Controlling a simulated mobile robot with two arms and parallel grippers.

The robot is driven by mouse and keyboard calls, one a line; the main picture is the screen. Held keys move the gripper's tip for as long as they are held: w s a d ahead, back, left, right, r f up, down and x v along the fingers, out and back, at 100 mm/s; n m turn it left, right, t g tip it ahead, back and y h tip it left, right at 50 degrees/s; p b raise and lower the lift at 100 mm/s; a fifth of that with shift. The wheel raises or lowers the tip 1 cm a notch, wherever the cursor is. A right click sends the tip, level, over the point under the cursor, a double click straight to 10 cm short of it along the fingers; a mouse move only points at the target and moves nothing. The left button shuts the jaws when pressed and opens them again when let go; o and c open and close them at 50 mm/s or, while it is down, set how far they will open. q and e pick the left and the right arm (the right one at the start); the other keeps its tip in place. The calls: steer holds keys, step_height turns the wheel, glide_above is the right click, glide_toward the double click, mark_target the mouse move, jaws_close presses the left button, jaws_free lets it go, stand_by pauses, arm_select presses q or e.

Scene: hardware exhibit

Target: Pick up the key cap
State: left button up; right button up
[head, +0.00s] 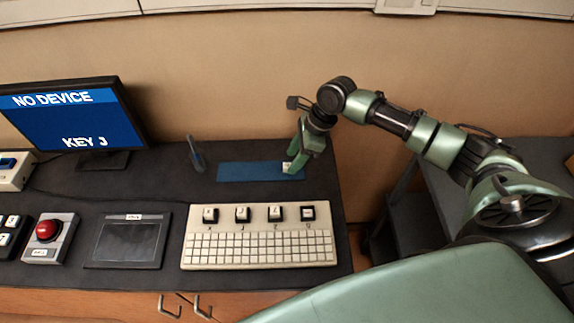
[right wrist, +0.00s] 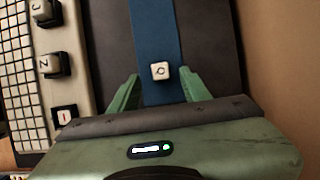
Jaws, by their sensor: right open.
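A small white key cap (right wrist: 160,71) with a dark letter lies on a blue mat (right wrist: 157,28) in the right wrist view. In the head view the key cap (head: 287,167) shows at the mat's right end, beside my gripper. In the head view the right gripper (head: 298,163) points down over the right end of the blue mat (head: 240,172). My left gripper is not in view.
A white keyboard (head: 258,252) with several raised black key blocks stands in front of the mat. A monitor (head: 65,120) reads "NO DEVICE" and "KEY J". A tablet (head: 126,241), a red button box (head: 48,238) and a small upright tool (head: 195,153) are to the left.

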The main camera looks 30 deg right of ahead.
mark_target(287, 167)
steer(key=x, duration=0.2)
steer(key=shift+f, duration=0.3)
jaws_close()
steer(key=shift+r, duration=0.1)
